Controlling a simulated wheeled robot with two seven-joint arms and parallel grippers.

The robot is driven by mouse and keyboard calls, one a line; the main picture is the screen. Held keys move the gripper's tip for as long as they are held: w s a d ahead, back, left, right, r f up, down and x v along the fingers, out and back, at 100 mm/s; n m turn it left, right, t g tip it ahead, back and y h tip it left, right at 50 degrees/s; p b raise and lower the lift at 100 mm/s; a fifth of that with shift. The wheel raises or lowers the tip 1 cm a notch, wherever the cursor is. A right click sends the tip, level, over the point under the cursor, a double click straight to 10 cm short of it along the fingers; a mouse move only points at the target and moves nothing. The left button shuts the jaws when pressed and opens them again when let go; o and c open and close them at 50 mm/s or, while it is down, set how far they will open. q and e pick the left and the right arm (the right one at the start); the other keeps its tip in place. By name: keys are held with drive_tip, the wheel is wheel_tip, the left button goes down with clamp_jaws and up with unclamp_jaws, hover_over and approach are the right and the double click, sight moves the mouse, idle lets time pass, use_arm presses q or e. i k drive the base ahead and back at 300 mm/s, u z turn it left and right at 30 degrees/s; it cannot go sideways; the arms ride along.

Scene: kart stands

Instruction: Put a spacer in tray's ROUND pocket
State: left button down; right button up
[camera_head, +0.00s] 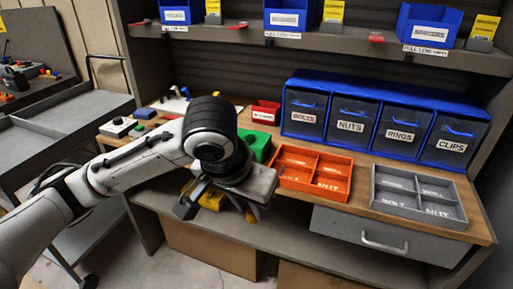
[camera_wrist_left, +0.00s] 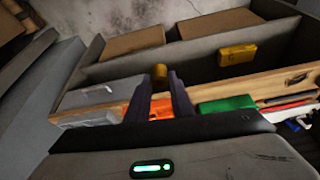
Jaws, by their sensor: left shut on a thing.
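My left gripper (camera_wrist_left: 160,77) is shut on a small brass-yellow cylinder, apparently a spacer (camera_wrist_left: 159,71), at its fingertips. In the head view the left gripper (camera_head: 228,203) hangs in front of the bench's front edge, left of the orange tray; the wrist hides much of the spacer there. The orange tray (camera_head: 277,180) has several compartments with white labels. A grey tray (camera_head: 377,205) of similar form lies to its right. Which pocket is round cannot be told. My right gripper is not in view.
Blue-framed drawers (camera_head: 383,92) stand behind the trays. A green box (camera_head: 263,148) and red bin (camera_head: 266,111) sit left of the orange tray. Blue bins line the upper shelf (camera_head: 300,40). A yellow box (camera_wrist_left: 237,54) lies on the lower shelf. A grey cart (camera_head: 85,110) stands left.

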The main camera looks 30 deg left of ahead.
sight(297, 161)
drive_tip(key=u, duration=0.1)
drive_tip(key=i, duration=1.05)
drive_tip(key=z, duration=0.35)
